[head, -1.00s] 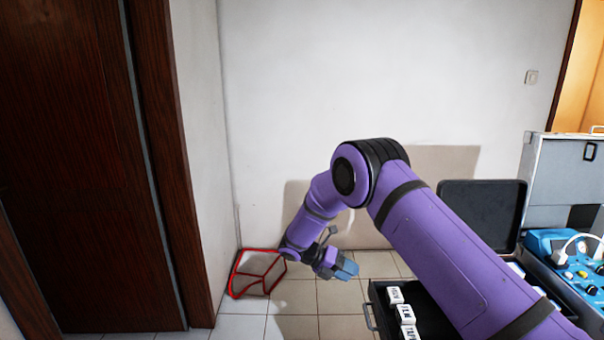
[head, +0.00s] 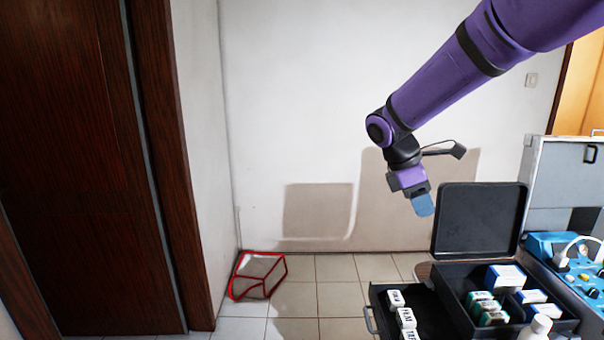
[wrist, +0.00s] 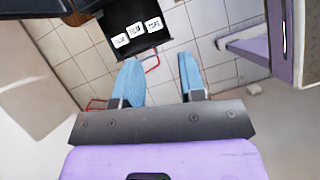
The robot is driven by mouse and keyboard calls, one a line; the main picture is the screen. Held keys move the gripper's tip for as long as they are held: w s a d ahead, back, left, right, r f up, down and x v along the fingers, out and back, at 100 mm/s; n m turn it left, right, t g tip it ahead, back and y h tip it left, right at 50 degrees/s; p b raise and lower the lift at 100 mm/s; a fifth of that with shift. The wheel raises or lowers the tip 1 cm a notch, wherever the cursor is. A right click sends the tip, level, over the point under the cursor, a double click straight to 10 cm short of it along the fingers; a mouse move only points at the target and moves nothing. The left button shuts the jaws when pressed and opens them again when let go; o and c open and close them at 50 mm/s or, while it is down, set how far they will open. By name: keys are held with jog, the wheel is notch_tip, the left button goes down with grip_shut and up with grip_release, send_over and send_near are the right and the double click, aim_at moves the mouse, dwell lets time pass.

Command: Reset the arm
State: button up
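My purple arm reaches in from the upper right in the head view, with my gripper (head: 423,206) hanging fingers down in the air. It is left of the raised lid of the black case. In the wrist view its two blue fingers (wrist: 162,80) stand apart with tiled floor showing between them. Nothing is held between them.
An open black case (head: 452,284) with a pulled-out drawer (head: 377,297) holds white boxes and green packs. A grey case with a blue dental unit (head: 545,247) stands right. A red wire frame (head: 258,276) is on the floor by the corner.

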jog(key=s+d+r+m+t+y, duration=0.1)
jog(key=s+r+m+t, duration=0.1)
jog(key=s+m, duration=0.3)
jog(key=s+d+r+m+t+y, duration=0.2)
jog(key=s+m, duration=0.3)
jog(key=s, duration=0.8)
jog(key=s+d+r+m+t+y, duration=0.2)
jog(key=s+r+m, duration=0.2)
jog(key=s, duration=0.5)
jog(key=shift+s+d+m+t, duration=0.2)
jog(key=shift+m+t, duration=0.1)
jog(key=shift+m, duration=0.4)
